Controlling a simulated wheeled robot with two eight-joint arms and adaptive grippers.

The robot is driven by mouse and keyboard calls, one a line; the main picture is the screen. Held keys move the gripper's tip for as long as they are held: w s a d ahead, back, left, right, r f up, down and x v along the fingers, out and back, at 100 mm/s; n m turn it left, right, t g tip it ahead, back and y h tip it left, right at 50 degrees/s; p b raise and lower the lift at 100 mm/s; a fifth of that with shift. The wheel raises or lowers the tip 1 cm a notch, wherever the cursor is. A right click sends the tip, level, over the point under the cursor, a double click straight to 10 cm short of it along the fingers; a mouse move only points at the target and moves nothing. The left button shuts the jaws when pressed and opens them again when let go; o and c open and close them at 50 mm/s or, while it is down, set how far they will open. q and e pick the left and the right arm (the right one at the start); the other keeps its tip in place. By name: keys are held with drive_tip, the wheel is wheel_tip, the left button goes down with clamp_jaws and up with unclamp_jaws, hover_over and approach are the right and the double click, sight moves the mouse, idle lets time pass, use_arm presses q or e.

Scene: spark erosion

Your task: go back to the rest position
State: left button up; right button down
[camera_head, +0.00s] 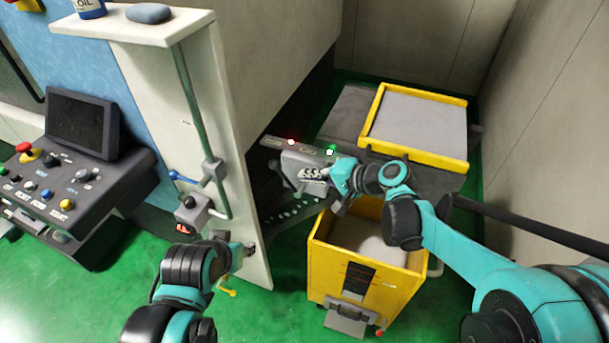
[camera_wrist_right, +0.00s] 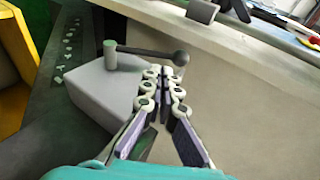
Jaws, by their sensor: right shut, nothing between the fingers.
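My right gripper (camera_head: 312,173) reaches in from the right in the head view, in front of the dark machine opening. In the right wrist view its two fingers (camera_wrist_right: 163,76) are together with nothing between them. Just beyond the fingertips is a dark bar handle with a ball end (camera_wrist_right: 181,58), above a grey block (camera_wrist_right: 105,88). I cannot tell if the fingers touch the handle. My left arm comes in from the lower left in the head view. Its end (camera_head: 246,248) is beside the lower edge of the pale machine panel, and its fingers cannot be made out.
A yellow bin (camera_head: 326,262) with pale contents stands below my right forearm. A yellow-rimmed tray (camera_head: 460,164) lies behind it. The pale panel (camera_head: 196,115) with a green bar stands between my arms. A control console (camera_head: 75,172) is at the left.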

drive_tip(key=r+p+v, duration=0.1)
drive_tip(key=p+v, duration=0.1)
drive_tip(key=v, duration=0.5)
use_arm(q)
wheel_tip(320, 180, down, 7)
drive_tip(key=b, duration=0.9)
drive_tip(key=shift+w+a, duration=0.25)
drive_tip(key=shift+a, duration=0.15)
use_arm(e)
drive_tip(key=s+d+f+n+h, duration=0.5)
drive_tip(key=s+d+f+h, duration=0.5)
drive_tip(key=s+d+f, duration=0.4)
drive_tip(key=shift+s+d+f+t+h, duration=0.2)
drive_tip(key=shift+s+f+t+h, duration=0.15)
drive_tip(key=shift+s, duration=0.7)
